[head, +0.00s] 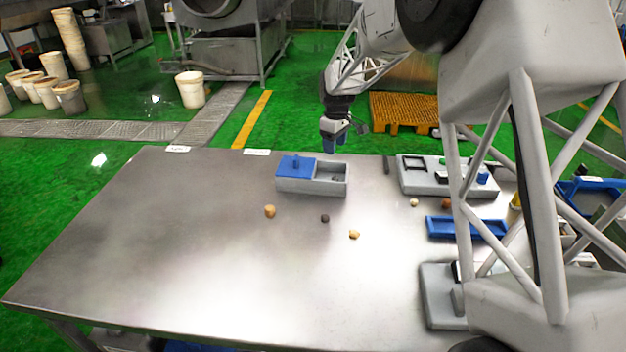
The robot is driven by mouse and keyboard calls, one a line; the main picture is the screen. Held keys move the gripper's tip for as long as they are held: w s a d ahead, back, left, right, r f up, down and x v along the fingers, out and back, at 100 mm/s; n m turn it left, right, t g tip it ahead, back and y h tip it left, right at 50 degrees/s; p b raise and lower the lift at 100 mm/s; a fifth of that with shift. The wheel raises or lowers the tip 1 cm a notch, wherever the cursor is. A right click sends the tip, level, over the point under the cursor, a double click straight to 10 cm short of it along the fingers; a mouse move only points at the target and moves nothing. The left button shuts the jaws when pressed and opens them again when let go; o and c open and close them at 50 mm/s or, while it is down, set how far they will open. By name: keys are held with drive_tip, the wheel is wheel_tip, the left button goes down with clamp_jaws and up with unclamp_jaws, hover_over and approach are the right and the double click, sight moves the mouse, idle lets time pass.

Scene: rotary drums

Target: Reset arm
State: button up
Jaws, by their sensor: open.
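My gripper (335,141) hangs over the back edge of the metal table (180,240), pointing down. It is open, and I see nothing between its fingers. It is above and just behind a grey box (311,187) with a blue lid (297,166) over its left half. The right half of the box is uncovered. My arm comes in from the right side of the view and hides part of the table's right end.
Small lumps lie in front of the box: tan (269,211), dark (325,218) and another tan (353,234). A grey panel (426,183), a blue tray (440,227) and a grey block (434,312) stand at right. The table's left and front are clear.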

drive_tip(key=shift+r, duration=0.1)
drive_tip(key=s+d+r+m, duration=0.2)
drive_tip(key=s+d+r, duration=0.25)
drive_tip(key=s, duration=0.35)
drive_tip(key=s+d+r+m+t, duration=0.15)
drive_tip(key=s+d+r, duration=0.3)
drive_tip(key=s, duration=0.45)
drive_tip(key=s+d+r+m, duration=0.3)
drive_tip(key=s+d+r, duration=0.15)
drive_tip(key=s, duration=0.35)
drive_tip(key=s+d+f+m, duration=0.1)
drive_tip(key=s+d+m, duration=0.1)
drive_tip(key=s, duration=1.2)
drive_tip(key=s+d+f+m+t, duration=0.1)
drive_tip(key=s+d+m, duration=0.2)
drive_tip(key=s, duration=1.1)
drive_tip(key=shift+s+d+m, duration=0.3)
drive_tip(key=shift+d+m, duration=0.05)
drive_tip(key=shift+d, duration=0.45)
